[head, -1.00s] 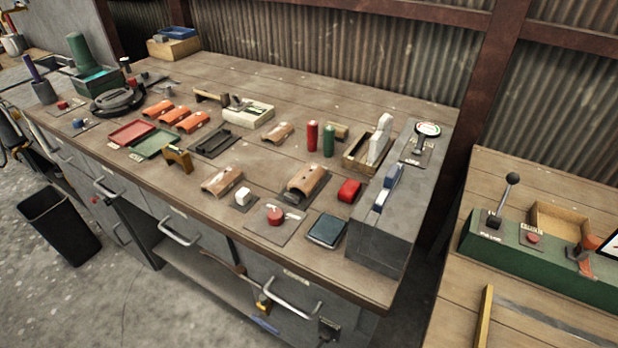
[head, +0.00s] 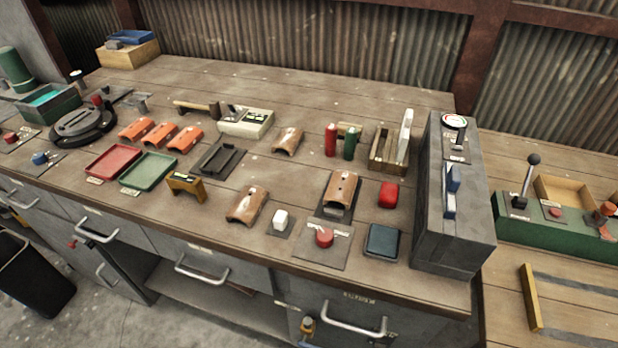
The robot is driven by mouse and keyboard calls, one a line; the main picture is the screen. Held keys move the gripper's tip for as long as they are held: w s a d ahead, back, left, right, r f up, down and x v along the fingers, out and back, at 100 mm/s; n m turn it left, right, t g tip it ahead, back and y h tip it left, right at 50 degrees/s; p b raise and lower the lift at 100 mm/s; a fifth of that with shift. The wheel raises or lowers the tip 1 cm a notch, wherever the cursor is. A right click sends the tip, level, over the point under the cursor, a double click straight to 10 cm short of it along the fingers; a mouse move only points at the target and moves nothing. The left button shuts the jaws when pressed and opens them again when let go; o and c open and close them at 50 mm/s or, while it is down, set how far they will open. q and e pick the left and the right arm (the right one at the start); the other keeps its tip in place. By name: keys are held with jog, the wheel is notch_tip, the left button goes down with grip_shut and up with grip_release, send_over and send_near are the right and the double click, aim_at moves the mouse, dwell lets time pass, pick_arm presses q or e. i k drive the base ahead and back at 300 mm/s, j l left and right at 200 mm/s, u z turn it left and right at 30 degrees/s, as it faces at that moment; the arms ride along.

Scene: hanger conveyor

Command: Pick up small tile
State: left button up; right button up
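Several curved, roof-like tiles lie on the wooden workbench (head: 300,92). Three small orange tiles stand in a row on the left: one (head: 136,129), a middle one (head: 160,134) and a right one (head: 186,139). I cannot tell for certain which one the task calls the small tile. Neither of my grippers is in view.
A red tray (head: 113,162) and a green tray (head: 148,172) lie in front of the orange tiles. A red button (head: 324,237) sits near the front edge. A tall grey box (head: 455,205) closes off the bench's right end. A black bin (head: 35,285) stands on the floor.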

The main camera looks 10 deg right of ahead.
aim_at(341, 188)
jog(key=j+z, duration=0.2)
jog(key=z, duration=0.15)
jog(key=i+j+z, duration=0.1)
jog(key=j+z, duration=0.15)
jog(key=z, duration=0.15)
jog(key=j+z, duration=0.35)
jog(key=l, duration=0.1)
